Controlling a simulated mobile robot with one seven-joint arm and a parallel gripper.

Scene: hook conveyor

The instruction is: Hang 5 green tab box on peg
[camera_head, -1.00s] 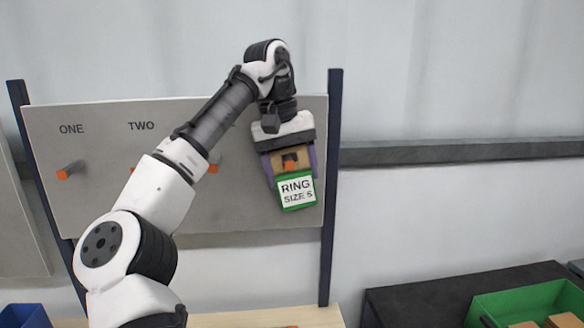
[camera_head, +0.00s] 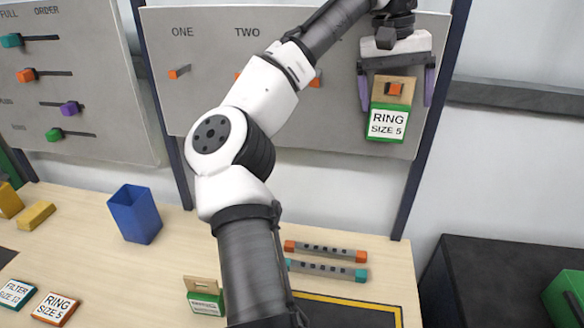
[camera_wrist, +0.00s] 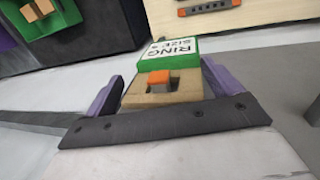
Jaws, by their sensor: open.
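A green tab box (camera_head: 387,122) labelled RING SIZE 5 hangs upright at the right of the grey peg board (camera_head: 290,120). The orange tip of a peg (camera_head: 396,89) shows through the hole in its brown tab. My gripper (camera_head: 397,98) is open around the box, with one purple finger on each side and gaps between. In the wrist view the box (camera_wrist: 167,47) and the orange peg tip (camera_wrist: 159,77) lie between the spread fingers. Another green tab box (camera_head: 205,300) stands on the table, partly beside my arm; its label is too small to read.
Pegs under ONE (camera_head: 179,72) and TWO (camera_head: 239,76) look empty. My arm crosses before the board. A green crate (camera_head: 566,297) stands at right.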

